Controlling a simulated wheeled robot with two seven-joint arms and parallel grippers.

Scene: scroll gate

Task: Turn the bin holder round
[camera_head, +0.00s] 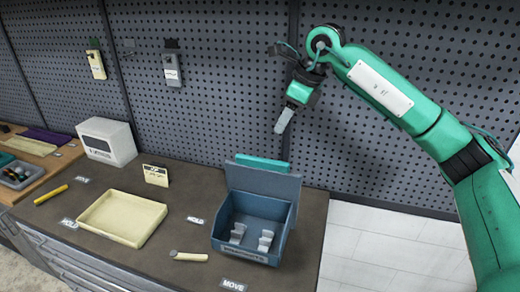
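A blue-grey open bin (221,225) stands upright near the right end of the worktop. Its front label faces me and seems to read "BRACKETS". Light grey brackets (265,241) lie inside it. A raised blue-grey panel (263,182) stands at its back, with a teal piece (262,163) behind the panel. I cannot tell which of these parts is the holder. My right gripper (281,127) hangs in the air above and behind the bin, pointing down and touching nothing. Its fingers are seen edge-on, so their opening is unclear. My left gripper is out of view.
A cream tray (96,224), a white box (122,143), a small sign (155,175), a yellow marker (51,195) and a pale-handled tool (190,257) are on the worktop (182,201). Pegboard (215,120) rises behind. Tiled floor lies right.

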